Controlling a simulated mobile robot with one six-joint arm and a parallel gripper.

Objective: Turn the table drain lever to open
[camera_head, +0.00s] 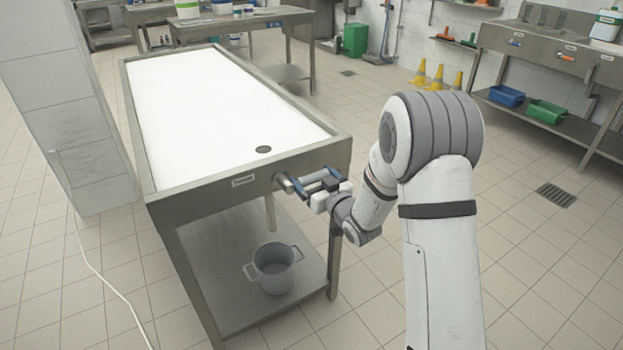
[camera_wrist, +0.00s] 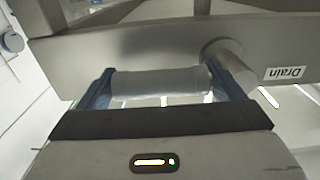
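My gripper (camera_head: 324,186) is at the lever. In the wrist view, my gripper's blue fingers (camera_wrist: 163,74) stand wide apart. The grey lever (camera_wrist: 160,83) lies crosswise between them, spanning most of the gap. Whether the fingertips touch its ends is not clear.
A grey bucket (camera_head: 275,268) stands on the table's lower shelf, beneath the drain pipe (camera_head: 270,213). Yellow cones (camera_head: 437,76) and a sink bench (camera_head: 540,45) stand at the back right. The floor to the right is clear.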

